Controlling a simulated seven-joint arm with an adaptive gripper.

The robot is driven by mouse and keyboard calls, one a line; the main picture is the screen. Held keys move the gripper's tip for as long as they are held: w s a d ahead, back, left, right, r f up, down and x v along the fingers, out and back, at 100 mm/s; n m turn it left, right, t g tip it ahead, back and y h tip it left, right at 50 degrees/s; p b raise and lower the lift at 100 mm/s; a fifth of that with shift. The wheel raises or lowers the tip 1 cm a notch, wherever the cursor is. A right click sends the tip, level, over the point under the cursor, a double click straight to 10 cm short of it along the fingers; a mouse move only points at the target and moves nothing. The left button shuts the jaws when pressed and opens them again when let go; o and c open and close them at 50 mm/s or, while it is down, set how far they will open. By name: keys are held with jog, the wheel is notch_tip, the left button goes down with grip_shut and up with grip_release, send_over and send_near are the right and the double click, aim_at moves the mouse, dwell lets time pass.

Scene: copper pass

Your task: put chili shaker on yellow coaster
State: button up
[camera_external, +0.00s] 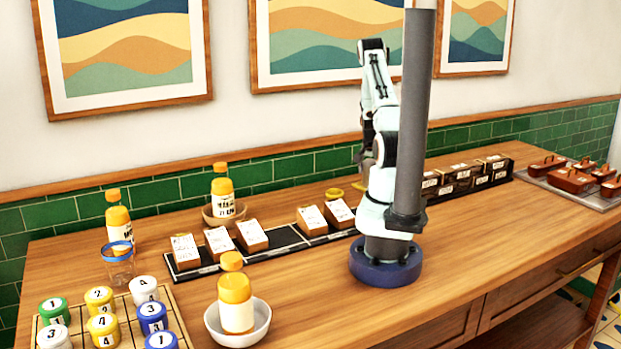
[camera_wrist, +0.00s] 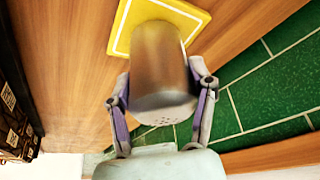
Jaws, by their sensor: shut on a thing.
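The chili shaker (camera_wrist: 160,70), a brownish metallic cylinder with small holes at its near end, is between the fingers of my gripper (camera_wrist: 162,92) in the wrist view. My gripper is shut on it. In the external view a flat bit of yellow, likely the coaster (camera_external: 358,186), shows beside my arm. My gripper and the shaker are mostly hidden there behind the arm.
A black rack with labelled boxes (camera_external: 250,235) runs along the counter, with dark boxes (camera_external: 465,177) to the right. Sauce bottles (camera_external: 222,192), a glass (camera_external: 118,262) and numbered jars (camera_external: 103,328) stand left. A green tiled wall (camera_wrist: 265,90) is close behind the coaster.

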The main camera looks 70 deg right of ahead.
jog(key=shift+f, duration=0.1)
jog(key=o, duration=1.2)
jog(key=v, duration=1.2)
jog(key=w+a+r+n+t+y, duration=0.1)
jog(key=w+a+r+n, duration=0.25)
jog(key=a, duration=0.45)
jog(key=w+a+r+n+y, duration=0.1)
jog(key=w+a+r+n, duration=0.1)
jog(key=w+a, duration=0.4)
jog(key=w+a+r+n+t+y, duration=0.1)
jog(key=w+a+r+n, duration=0.15)
jog(key=a, duration=0.65)
jog(key=s+a+n+g+y, duration=0.1)
jog(key=s+a+n, duration=0.4)
jog(key=a, duration=0.4)
jog(key=s+a+r+n+g+y, duration=0.1)
jog(key=s+a+n, duration=0.4)
jog(key=a, duration=0.5)
jog(key=shift+s+r+n, duration=0.35)
jog(key=shift+n, duration=0.25)
